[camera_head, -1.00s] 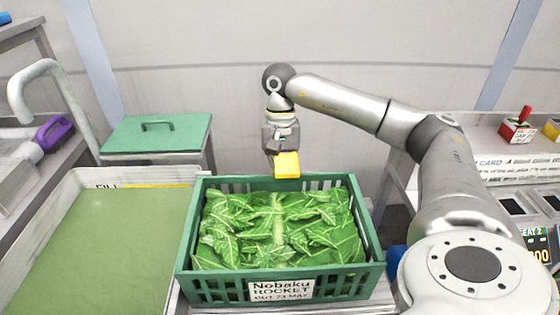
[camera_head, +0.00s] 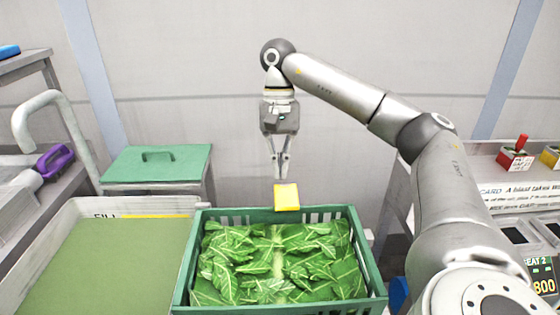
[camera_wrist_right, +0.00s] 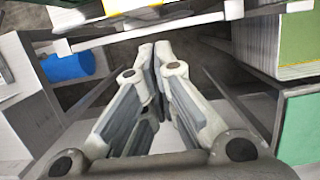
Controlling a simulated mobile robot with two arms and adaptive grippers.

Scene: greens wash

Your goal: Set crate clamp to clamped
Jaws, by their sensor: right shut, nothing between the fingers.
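A yellow block (camera_head: 286,197), which looks like the crate clamp's pad or handle, stands upright at the back rim of the green crate (camera_head: 191,262). Whether it is clamped cannot be told. The crate is full of leafy greens (camera_head: 270,262). My right gripper (camera_head: 281,177) points down at the block from above and behind the rim. Its fingers are shut and empty. The fingertips meet the block's top edge in the picture, and contact cannot be told. The right wrist view shows the shut fingers (camera_wrist_right: 156,50) too. My left gripper is not in view.
A pale basin with a green bottom (camera_head: 110,265) stands left of the crate. A green lidded box (camera_head: 158,163) is behind it. A purple-handled tool (camera_head: 54,162) lies far left. A red-handled switch (camera_head: 517,153) is at right. A blue cylinder (camera_wrist_right: 68,67) shows in the wrist view.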

